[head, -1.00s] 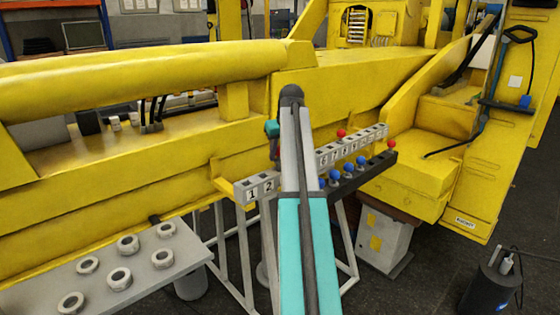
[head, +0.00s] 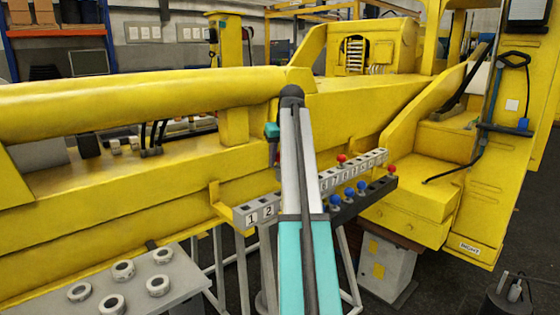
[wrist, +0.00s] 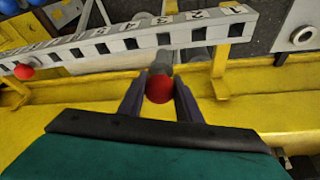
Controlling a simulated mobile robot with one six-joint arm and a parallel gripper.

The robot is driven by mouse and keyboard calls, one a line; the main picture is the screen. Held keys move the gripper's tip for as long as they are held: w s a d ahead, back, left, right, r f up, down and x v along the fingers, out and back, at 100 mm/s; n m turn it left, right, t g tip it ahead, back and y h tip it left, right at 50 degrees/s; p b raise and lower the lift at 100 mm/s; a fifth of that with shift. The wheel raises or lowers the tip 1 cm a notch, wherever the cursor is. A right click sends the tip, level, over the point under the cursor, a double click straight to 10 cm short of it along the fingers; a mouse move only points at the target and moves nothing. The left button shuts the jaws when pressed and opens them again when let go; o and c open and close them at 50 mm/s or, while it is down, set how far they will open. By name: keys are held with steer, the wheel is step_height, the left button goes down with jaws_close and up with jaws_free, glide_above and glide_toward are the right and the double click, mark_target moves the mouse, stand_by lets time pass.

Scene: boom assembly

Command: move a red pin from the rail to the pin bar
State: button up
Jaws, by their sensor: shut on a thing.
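A red pin (wrist: 160,88) is between the fingers of my gripper (wrist: 160,98) in the wrist view. My gripper is shut on it, and its grey shaft points towards the pin bar. I cannot tell whether the shaft touches the bar. The pale numbered pin bar (head: 265,212) runs behind my arm in the head view and crosses the top of the wrist view (wrist: 140,40). Another red pin (head: 342,158) is at the bar. The dark rail (head: 345,212) carries blue pins (head: 361,187) and a red pin (head: 391,169).
The yellow boom (head: 130,105) runs behind the bar, and a yellow stepped body (head: 425,200) stands at the right. A grey table (head: 170,295) with several nuts is at the lower left. Yellow brackets (wrist: 221,75) stand close to my gripper.

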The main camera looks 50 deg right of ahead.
steer(key=shift+r, duration=0.2)
steer(key=shift+r+p, duration=2.1)
steer(key=shift+r, duration=1.5)
